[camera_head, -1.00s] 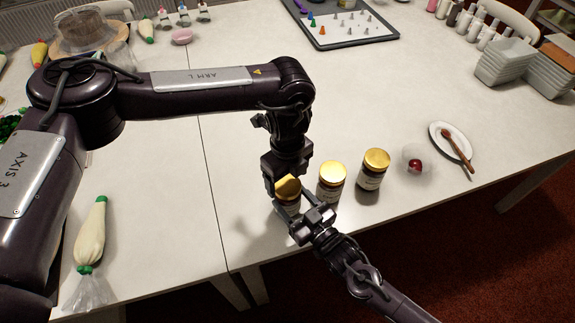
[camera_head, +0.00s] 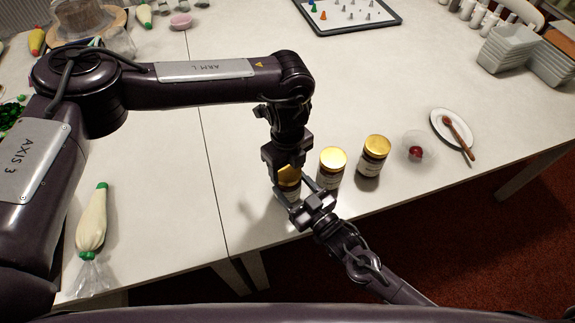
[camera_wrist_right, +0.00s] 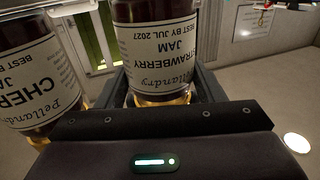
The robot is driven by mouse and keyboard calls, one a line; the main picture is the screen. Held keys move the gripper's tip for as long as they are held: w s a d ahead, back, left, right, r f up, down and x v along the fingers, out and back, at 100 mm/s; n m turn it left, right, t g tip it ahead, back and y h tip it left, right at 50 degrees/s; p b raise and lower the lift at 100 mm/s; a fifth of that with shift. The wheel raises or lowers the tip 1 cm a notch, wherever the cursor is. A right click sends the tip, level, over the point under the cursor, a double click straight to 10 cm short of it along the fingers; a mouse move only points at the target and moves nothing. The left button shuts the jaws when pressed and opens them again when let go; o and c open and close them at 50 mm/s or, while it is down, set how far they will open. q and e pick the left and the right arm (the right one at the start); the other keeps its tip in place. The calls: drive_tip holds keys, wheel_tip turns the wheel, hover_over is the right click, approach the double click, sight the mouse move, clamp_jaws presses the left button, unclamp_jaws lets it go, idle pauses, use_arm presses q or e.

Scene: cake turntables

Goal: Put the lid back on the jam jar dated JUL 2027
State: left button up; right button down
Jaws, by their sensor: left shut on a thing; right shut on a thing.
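The strawberry jam jar (camera_wrist_right: 160,45), labelled BEST BY JUL 2027, stands between the fingers of my right gripper (camera_head: 294,188). Its label reads upside down in the right wrist view. In the head view this jar (camera_head: 291,196) is the leftmost of three and is partly hidden by both grippers. My right gripper is shut on its body from the front right. My left gripper (camera_head: 285,168) is above it, shut on the gold lid (camera_head: 289,178) at the jar's top. Whether the lid is fully seated cannot be told.
A gold-lidded jar (camera_head: 331,170) stands close right of the held one, with another (camera_head: 373,157) beyond. A cherry jam jar (camera_wrist_right: 35,75) shows beside the strawberry jar. Further right are a glass bowl (camera_head: 419,148) and a plate (camera_head: 437,122) with a spoon. The table's front edge is close.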

use_arm(q)
drive_tip(key=m, duration=0.4)
drive_tip(key=shift+m, duration=0.4)
drive_tip(key=o, duration=1.2)
drive_tip(key=shift+r, duration=0.15)
wheel_tip(320, 180, up, 12)
drive_tip(key=shift+f, duration=0.1)
use_arm(e)
drive_tip(key=shift+c, duration=1.4)
unclamp_jaws()
